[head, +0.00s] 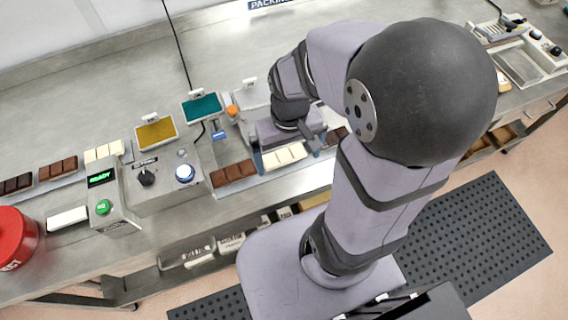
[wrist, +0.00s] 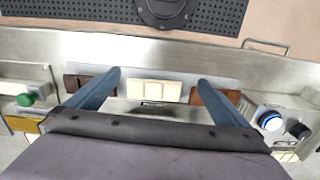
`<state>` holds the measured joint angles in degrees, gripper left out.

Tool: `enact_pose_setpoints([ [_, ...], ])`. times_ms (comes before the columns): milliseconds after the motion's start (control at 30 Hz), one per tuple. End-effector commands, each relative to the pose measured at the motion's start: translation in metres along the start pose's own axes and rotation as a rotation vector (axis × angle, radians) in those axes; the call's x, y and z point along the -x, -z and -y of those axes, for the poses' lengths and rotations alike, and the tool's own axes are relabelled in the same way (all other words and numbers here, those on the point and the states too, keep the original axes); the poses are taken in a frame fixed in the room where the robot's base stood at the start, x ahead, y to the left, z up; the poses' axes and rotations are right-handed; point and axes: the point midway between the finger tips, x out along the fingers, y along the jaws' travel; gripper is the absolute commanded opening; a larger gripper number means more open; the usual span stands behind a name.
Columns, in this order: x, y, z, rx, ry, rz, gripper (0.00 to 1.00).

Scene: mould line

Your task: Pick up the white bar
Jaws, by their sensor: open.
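A white bar (head: 284,156) lies on a light strip at the front of the steel bench, between a brown bar (head: 233,173) and a darker bar (head: 337,135). In the wrist view the white bar (wrist: 153,91) lies between the two blue-grey fingers of my gripper (wrist: 159,78), with a gap at each end. My gripper (head: 284,147) is open and empty, over the white bar. Its height above the bar is hard to tell. Another white bar (head: 104,152) lies farther left, behind the control boxes.
A control box with a blue button (head: 185,173) stands left of the brown bar. Left of it are a green-button box (head: 103,207) and a red drum-shaped object (head: 18,238). Yellow (head: 157,133) and teal (head: 202,108) trays stand behind. The bench behind them is mostly clear.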

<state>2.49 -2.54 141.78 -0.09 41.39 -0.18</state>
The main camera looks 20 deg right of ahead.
Motion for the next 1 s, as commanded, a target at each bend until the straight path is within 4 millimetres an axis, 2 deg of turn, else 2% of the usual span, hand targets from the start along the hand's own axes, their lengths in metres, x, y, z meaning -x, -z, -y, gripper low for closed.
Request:
enact_pose_setpoints([
  [33, -0.02, 0.015, -0.002, -0.007, 0.0, -0.014, 1.0],
  [133, -0.018, 0.047, -0.005, -0.007, 0.0, -0.041, 1.0],
  [200, 0.003, 0.063, -0.005, 0.005, -0.001, -0.056, 1.0],
  [300, 0.022, 0.075, -0.005, 0.028, -0.001, -0.064, 1.0],
  [433, 0.024, 0.065, -0.005, 0.058, 0.0, -0.017, 1.0],
  [567, 0.023, 0.063, -0.005, 0.069, 0.001, -0.009, 1.0],
  [800, 0.006, 0.062, -0.005, 0.068, 0.001, -0.007, 1.0],
  [1000, 0.001, 0.063, -0.005, 0.068, 0.001, -0.01, 1.0],
])
